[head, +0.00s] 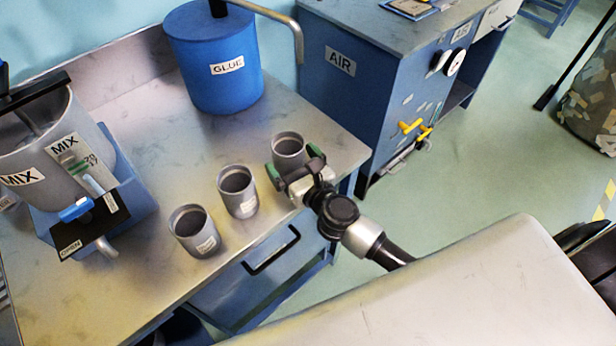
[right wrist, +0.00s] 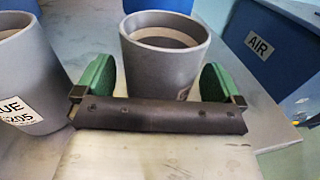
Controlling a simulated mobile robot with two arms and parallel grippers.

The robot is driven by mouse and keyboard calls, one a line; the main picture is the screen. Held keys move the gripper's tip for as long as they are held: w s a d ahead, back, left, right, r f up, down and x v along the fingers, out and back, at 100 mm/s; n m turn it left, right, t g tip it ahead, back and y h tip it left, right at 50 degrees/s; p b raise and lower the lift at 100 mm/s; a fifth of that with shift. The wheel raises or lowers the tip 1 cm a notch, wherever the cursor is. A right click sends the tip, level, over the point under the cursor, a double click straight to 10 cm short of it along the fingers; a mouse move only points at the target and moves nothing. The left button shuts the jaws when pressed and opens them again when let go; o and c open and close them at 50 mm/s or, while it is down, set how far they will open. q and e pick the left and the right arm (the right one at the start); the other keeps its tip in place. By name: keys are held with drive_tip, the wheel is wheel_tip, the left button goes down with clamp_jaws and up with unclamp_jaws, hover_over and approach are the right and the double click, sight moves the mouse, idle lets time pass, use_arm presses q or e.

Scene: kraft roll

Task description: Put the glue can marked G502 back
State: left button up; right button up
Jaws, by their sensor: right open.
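Three grey open-topped cans stand upright on the steel bench: a near can (head: 194,232), a middle can (head: 238,192) and a far can (head: 288,147). My right gripper (head: 294,165) is open at the far can. In the right wrist view its green finger pads (right wrist: 156,88) flank the lower part of this can (right wrist: 165,50), with gaps at the sides. The far can's label is mostly turned away, so I cannot read G502 on it. The can at left (right wrist: 28,75) has a label ending in "UE" and "205". My left gripper is not in view.
A blue GLUE drum (head: 213,60) with a bent pipe stands at the bench back. A grey MIX pot (head: 45,140) with an OPEN lever stands at left. The bench (head: 130,290) has bare steel in front. A blue AIR cabinet (head: 340,85) stands to the right.

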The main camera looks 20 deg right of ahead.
drive_tip(key=s+d+b, duration=0.2)
drive_tip(key=s, duration=0.9)
drive_tip(key=shift+w, duration=0.1)
drive_tip(key=s+d+f+n+g, duration=0.2)
drive_tip(key=f+n+g, duration=0.1)
drive_tip(key=f+n, duration=0.8)
drive_tip(key=s+d+f+n+g, duration=0.1)
drive_tip(key=s+f+n+g, duration=0.15)
drive_tip(key=f+n, duration=0.9)
drive_tip(key=s+d+f+n+g+h, duration=0.1)
drive_tip(key=s+f+n+g, duration=0.4)
drive_tip(key=s+f, duration=0.8)
drive_tip(key=s+d+f+n+g+h, duration=0.2)
drive_tip(key=s+f+n+g, duration=0.4)
drive_tip(key=s+f+n, duration=0.3)
drive_tip(key=s+f, duration=0.4)
drive_tip(key=s, duration=0.1)
drive_tip(key=shift+d, duration=0.35)
